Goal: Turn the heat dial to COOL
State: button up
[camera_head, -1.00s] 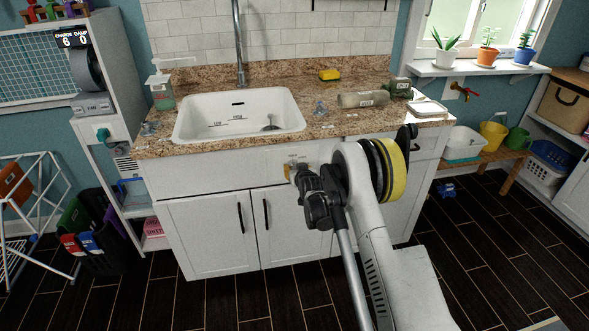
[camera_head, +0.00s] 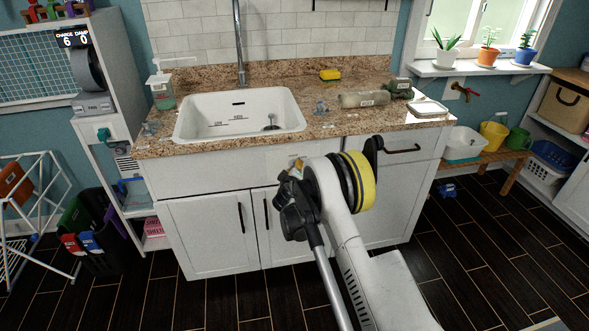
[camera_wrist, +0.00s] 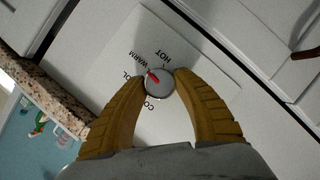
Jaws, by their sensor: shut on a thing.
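The heat dial (camera_wrist: 159,83) is a small round silver knob with a red pointer mark, on a white label panel (camera_wrist: 190,45) in the wrist view. The words HOT and WARM show, with parts of two other words near the left finger. The red mark points up and left, roughly toward WARM. My gripper (camera_wrist: 160,84) is shut on the dial, one yellow ribbed finger on each side. In the head view my gripper (camera_head: 291,174) is at the cabinet front below the sink, and my arm hides the dial.
A white sink (camera_head: 240,115) is set in the granite countertop (camera_head: 330,118) above. Cabinet doors (camera_head: 213,235) with dark handles are below. A drawer handle (camera_head: 402,150) is right of my arm. A bench with tubs (camera_head: 461,145) stands at the right. Dark floor is open in front.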

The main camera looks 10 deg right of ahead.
jog(key=n+t+h, duration=0.1)
jog(key=n, duration=0.2)
jog(key=shift+f+h, duration=0.1)
jog(key=shift+h, duration=0.3)
jog(key=shift+n+t+h, duration=0.6)
jog(key=shift+n+t, duration=0.1)
jog(key=shift+n, duration=1.5)
jog(key=o, duration=1.2)
jog(key=shift+d, duration=0.1)
jog(key=v, duration=1.2)
